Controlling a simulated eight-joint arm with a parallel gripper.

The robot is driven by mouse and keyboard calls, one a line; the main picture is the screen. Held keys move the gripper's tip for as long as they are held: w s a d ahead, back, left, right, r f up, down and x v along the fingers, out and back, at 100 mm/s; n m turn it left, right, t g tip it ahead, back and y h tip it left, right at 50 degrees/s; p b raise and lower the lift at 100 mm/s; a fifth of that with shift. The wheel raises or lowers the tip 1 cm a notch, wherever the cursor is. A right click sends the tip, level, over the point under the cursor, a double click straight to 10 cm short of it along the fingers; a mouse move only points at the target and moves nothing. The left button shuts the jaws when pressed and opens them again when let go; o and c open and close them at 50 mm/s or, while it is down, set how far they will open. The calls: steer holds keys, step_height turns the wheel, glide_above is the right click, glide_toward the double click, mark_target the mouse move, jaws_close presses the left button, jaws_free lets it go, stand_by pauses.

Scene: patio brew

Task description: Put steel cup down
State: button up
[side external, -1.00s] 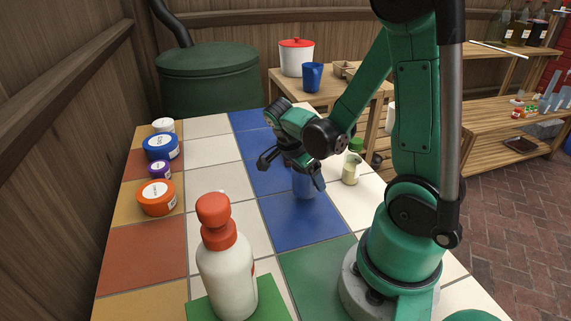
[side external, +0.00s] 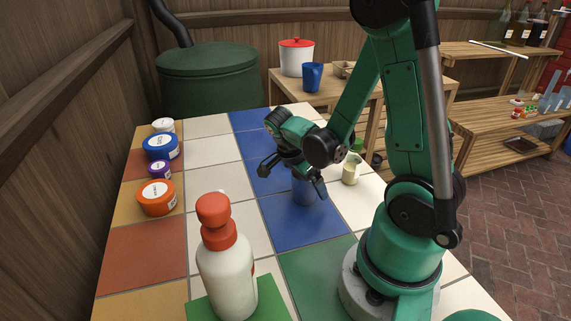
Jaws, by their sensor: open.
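A white bottle with a red cap (side external: 228,265) stands in front on a green mat (side external: 272,308). A small jar (side external: 351,169) is close right of the cup. Several lidded tubs, including an orange one (side external: 156,198), line the left edge. The middle tiles are clear.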

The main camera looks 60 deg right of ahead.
steer(key=v, duration=1.2)
steer(key=w+a+n+t+y, duration=0.3)
steer(key=a+n+t, duration=0.6)
steer(key=n, duration=1.4)
steer(key=shift+w+a+r+n+t+y, duration=0.3)
steer(key=shift+w+a+r+n+y, duration=0.1)
steer(key=shift+a+y, duration=0.25)
